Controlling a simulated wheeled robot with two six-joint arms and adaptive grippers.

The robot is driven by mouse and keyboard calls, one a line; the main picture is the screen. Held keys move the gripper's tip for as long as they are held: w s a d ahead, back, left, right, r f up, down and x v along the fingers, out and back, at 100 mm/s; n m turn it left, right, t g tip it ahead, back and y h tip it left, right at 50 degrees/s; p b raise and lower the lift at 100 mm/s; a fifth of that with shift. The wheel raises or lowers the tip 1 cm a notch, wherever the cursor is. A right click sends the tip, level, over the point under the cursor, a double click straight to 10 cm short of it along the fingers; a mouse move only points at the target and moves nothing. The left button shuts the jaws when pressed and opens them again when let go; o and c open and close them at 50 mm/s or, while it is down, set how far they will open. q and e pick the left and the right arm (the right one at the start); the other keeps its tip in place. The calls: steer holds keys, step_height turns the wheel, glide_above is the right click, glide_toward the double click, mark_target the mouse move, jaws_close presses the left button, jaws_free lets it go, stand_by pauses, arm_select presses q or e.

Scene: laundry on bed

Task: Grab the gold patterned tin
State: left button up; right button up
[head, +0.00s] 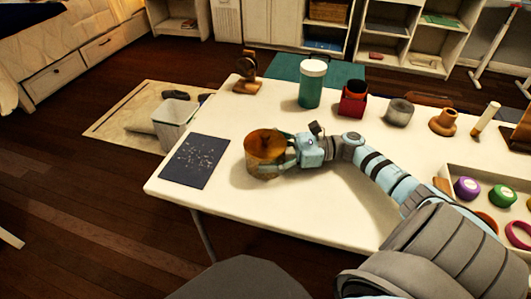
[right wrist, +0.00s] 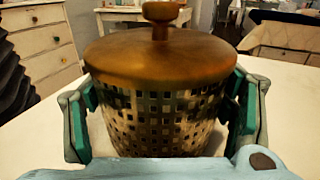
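The gold patterned tin (head: 265,158) stands upright near the left part of the white table. In the right wrist view the tin (right wrist: 160,118) fills the middle, with a brown-gold lid and knob and a body of small dark squares. My right gripper (head: 283,155) reaches it from the right in the head view. In the right wrist view its two green-padded fingers (right wrist: 160,100) stand one on each side of the tin, very close to its wall under the lid. Whether both pads press on it cannot be told. My left gripper is not in view.
On the white table (head: 235,215) a dark sheet (head: 195,161) lies left of the tin. A green jar (head: 312,84), a red box (head: 353,99) and a grey cup (head: 399,112) stand behind. A tray (head: 455,174) with coloured rolls lies right. The front-left table is clear.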

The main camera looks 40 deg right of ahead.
steer(key=c, duration=0.9)
steer(key=shift+r, duration=0.15)
